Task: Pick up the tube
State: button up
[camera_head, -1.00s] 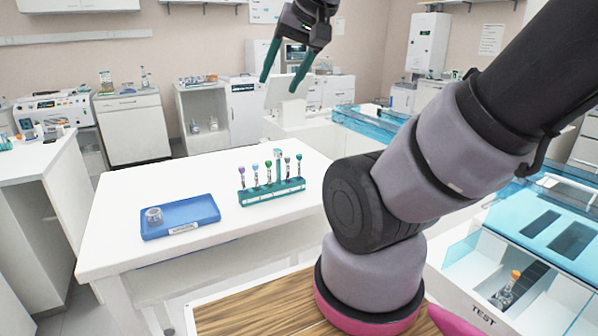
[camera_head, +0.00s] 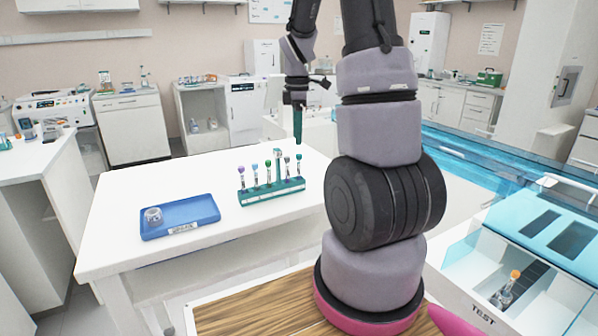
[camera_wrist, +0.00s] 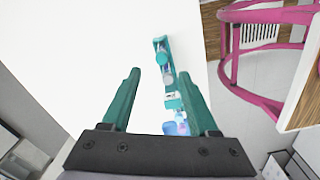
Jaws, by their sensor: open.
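Several capped tubes stand upright in a green rack (camera_head: 272,194) on the white table in the head view. They include a purple-capped tube (camera_head: 242,174), a light-blue-capped tube (camera_head: 255,173) and a green-capped tube (camera_head: 268,168). My gripper (camera_head: 298,141) points down above the right end of the rack. In the wrist view, my gripper (camera_wrist: 160,76) is open and empty. The rack (camera_wrist: 158,42) shows beyond and between its fingers, with tubes partly hidden by the right finger.
A blue tray (camera_head: 195,212) with a small clear glass vessel (camera_head: 153,216) lies on the white table (camera_head: 115,225), left of the rack. The front left of the table is clear. The white TEST box (camera_head: 452,268) stands at the right.

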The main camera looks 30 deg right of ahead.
aim_at(299, 159)
jog(key=f, duration=1.1)
jog(key=shift+s+d+f, duration=0.1)
jog(key=shift+s+d, duration=0.05)
jog(key=shift+d, duration=0.05)
jog(key=shift+c, duration=0.3)
grip_shut()
